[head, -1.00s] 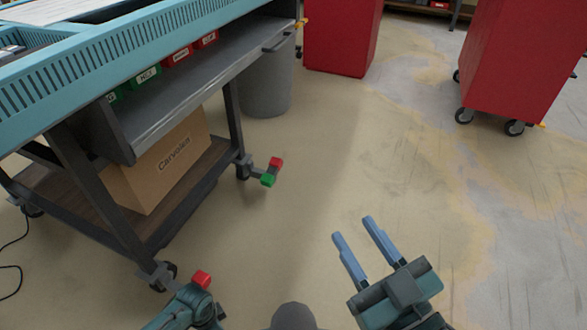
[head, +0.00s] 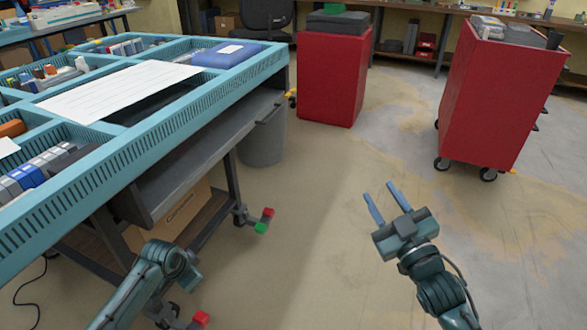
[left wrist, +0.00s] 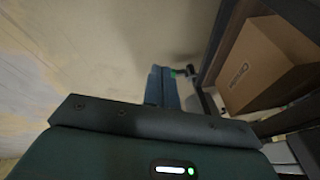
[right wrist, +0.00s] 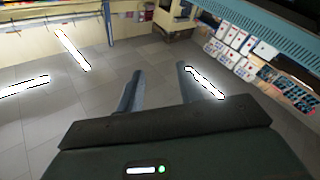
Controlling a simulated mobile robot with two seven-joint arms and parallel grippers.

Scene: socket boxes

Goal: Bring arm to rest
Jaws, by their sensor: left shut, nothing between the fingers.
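My right gripper (head: 379,191) is open and empty over bare floor, right of the workbench, in the head view. Its two blue fingers also stand apart in the right wrist view (right wrist: 160,71). My left arm (head: 160,265) bends beside the workbench in the head view, with its gripper out of sight there. In the left wrist view my left gripper (left wrist: 160,72) has its fingers together, with nothing between them, near the bench's lower frame.
The teal workbench (head: 190,115) fills the left, with trays on top and a cardboard box (head: 180,218) on its lower shelf. A grey bin (head: 264,140) stands behind it. Two red cabinets stand farther back, one central (head: 333,80), one right (head: 500,100). The floor between is clear.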

